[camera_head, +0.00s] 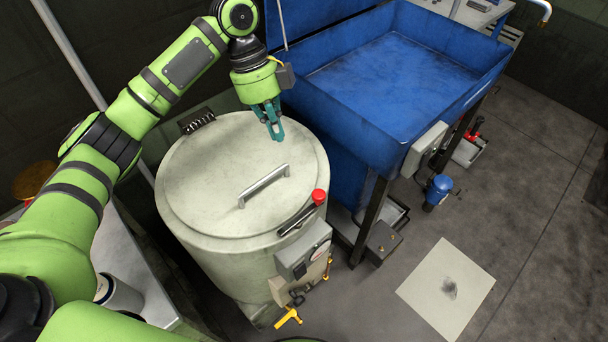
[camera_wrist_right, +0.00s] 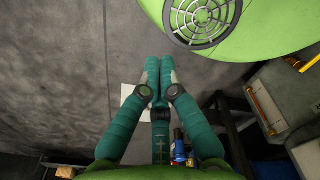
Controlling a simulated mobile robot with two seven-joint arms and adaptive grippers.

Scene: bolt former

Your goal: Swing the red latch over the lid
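The round pale lid (camera_head: 215,165) lies shut on top of the pale drum (camera_head: 235,265), with a bar handle (camera_head: 264,186) on it. The red latch (camera_head: 318,196) shows as a red knob on a dark bar along the lid's front-right edge; whether the bar overlaps the lid is hard to tell. My left gripper (camera_head: 275,136) hangs over the back-right part of the lid, behind the handle and apart from the latch. Its fingers are together with nothing between them. My right gripper (camera_wrist_right: 158,62) shows in the right wrist view, fingers together and empty, away from the lid.
A grey box (camera_head: 303,252) and yellow-handled valve (camera_head: 288,317) are on the drum's front. A black hinge (camera_head: 198,121) is at its back left. A blue basin (camera_head: 395,65) on legs stands close on the right. Floor with a pale sheet (camera_head: 447,289) is open at right.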

